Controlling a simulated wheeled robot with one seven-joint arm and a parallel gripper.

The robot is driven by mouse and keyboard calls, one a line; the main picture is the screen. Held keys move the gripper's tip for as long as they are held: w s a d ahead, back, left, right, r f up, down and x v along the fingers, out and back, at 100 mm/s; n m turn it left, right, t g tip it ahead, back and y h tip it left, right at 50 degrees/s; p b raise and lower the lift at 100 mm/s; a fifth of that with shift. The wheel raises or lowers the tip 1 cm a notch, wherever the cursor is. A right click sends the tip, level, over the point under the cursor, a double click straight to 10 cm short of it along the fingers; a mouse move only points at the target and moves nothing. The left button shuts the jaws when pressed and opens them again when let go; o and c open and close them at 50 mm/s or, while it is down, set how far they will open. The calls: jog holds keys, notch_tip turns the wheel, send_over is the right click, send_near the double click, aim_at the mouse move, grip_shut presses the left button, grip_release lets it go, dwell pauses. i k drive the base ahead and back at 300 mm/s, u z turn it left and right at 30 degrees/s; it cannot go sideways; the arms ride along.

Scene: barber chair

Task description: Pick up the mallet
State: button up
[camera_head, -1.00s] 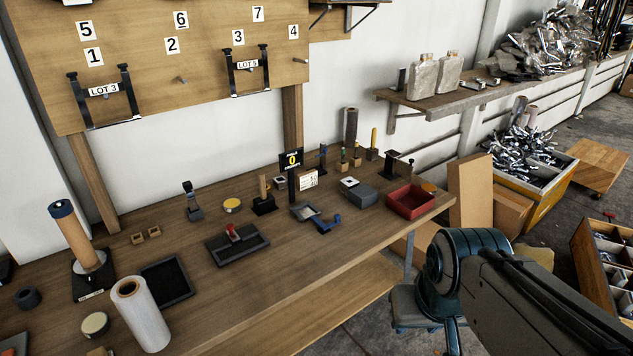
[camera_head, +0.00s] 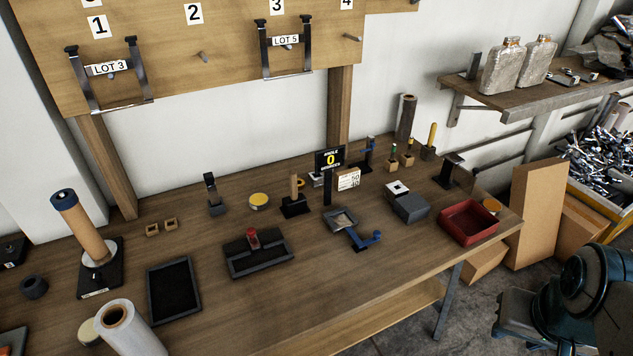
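I cannot surely make out which thing is the mallet. A wooden handle (camera_head: 294,188) stands upright in a black base (camera_head: 295,207) near the middle of the workbench (camera_head: 330,290); its lower end is hidden in the base. A thicker tan cylinder with a dark blue cap (camera_head: 80,227) stands tilted on a black plate (camera_head: 101,272) at the left. My gripper is out of view; only part of my arm shows at the lower right, beside the bench's right end.
A red tray (camera_head: 470,223) sits near the bench's right end. A black tray (camera_head: 259,261) and a white roll (camera_head: 128,330) are at the front left. A cardboard panel (camera_head: 537,212) stands right of the bench. The front middle of the bench top is clear.

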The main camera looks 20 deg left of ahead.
aim_at(295, 203)
jog(key=u, duration=0.45)
jog(key=i, duration=0.85)
jog(key=u, duration=0.7)
